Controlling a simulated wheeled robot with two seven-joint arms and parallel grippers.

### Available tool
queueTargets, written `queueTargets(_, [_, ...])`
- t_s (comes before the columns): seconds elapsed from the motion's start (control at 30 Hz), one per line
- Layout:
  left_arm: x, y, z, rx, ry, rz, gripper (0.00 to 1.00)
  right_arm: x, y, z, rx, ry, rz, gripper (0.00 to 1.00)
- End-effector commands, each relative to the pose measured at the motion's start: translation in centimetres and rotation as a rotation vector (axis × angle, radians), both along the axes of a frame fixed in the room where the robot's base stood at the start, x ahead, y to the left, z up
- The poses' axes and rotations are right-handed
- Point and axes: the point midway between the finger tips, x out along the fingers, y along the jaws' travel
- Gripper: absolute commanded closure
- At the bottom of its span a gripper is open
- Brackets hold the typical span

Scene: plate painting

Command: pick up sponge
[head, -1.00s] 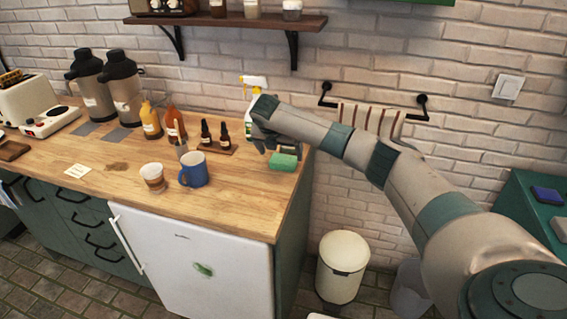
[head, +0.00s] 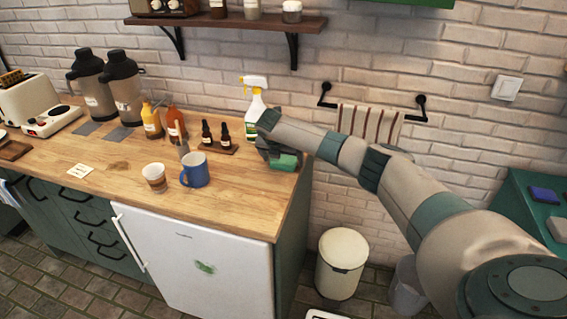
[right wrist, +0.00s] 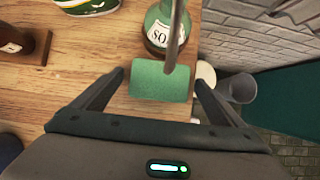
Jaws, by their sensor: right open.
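The green sponge (head: 284,163) lies on the wooden counter near its right end, partly hidden by my right gripper (head: 268,153) in the head view. In the right wrist view the sponge (right wrist: 160,84) sits between the two open fingers of the right gripper (right wrist: 161,90), with a gap showing on the left side. I cannot tell whether the right finger touches it. My left gripper is not in view.
A spray bottle (head: 255,105) stands behind the gripper. A blue mug (head: 197,170) and a paper cup (head: 154,178) stand left. The counter's right edge is close.

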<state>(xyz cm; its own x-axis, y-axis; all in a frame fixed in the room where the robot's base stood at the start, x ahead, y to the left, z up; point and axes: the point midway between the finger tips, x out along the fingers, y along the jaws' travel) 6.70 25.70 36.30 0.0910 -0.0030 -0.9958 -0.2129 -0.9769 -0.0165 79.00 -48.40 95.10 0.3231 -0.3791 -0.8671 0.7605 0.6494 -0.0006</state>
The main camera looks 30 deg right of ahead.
Motion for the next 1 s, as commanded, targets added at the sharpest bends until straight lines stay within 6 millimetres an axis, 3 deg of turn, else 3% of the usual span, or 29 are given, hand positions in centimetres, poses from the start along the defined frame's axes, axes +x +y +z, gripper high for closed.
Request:
queueTargets(0.07, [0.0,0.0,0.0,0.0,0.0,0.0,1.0,0.0,0.0,0.0,0.0,0.0,0.0,0.13])
queueTargets(0.23, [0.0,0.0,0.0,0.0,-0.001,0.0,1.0,0.0,0.0,0.0,0.0,0.0,0.0,0.51])
queueTargets(0.73, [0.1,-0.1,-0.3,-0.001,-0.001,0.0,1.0,0.0,0.0,0.4,0.001,-0.001,0.0,0.51])
queueTargets(1.0, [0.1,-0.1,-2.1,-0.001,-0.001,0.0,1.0,0.1,0.0,3.1,0.001,-0.004,0.001,0.51])
